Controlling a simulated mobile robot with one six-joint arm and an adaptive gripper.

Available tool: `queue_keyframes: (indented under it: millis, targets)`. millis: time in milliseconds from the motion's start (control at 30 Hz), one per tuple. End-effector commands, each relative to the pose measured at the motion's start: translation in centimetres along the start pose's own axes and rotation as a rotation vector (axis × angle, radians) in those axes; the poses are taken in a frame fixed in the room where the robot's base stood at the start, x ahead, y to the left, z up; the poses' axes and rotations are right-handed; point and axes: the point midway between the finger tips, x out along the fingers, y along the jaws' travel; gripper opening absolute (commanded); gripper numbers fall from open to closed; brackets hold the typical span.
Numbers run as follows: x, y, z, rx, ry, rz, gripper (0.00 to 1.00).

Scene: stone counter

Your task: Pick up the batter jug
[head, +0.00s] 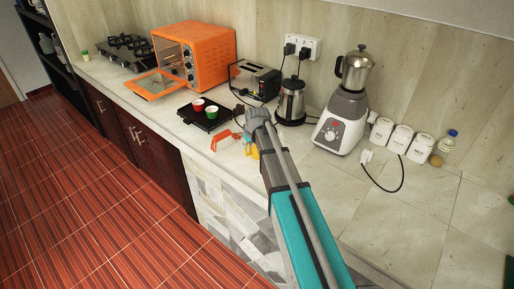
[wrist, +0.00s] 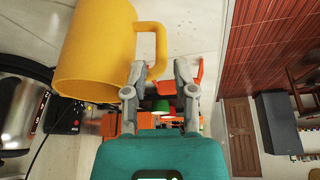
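The batter jug, as I take it, is the yellow jug (wrist: 95,50) at the upper left of the wrist view, large and close, with a loop handle (wrist: 160,40) on its right side. In the head view only a small yellow part (head: 254,152) shows beside my arm; the arm hides the rest. My gripper (wrist: 160,70) is open, its two fingers apart. The handle's lower end lies close to the left fingertip, roughly between the tips; I cannot tell whether they touch. The fingers are not clearly seen in the head view.
An orange object (head: 226,137) lies left of the jug. Behind are a dark tray (head: 190,117) with red and green cups, a steel kettle (head: 291,102), a toaster (head: 258,80) and an orange oven (head: 205,50). A blender (head: 341,122) and white canisters (head: 400,139) stand right.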

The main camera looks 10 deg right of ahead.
Motion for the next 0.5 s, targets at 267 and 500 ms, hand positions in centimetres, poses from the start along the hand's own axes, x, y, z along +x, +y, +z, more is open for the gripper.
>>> queue_keyframes:
  millis: [267,500]
  targets:
    - [0.7,0.0,0.1,0.0,0.0,0.0,0.35]
    - [2.6,0.0,0.3,0.0,0.0,0.0,0.35]
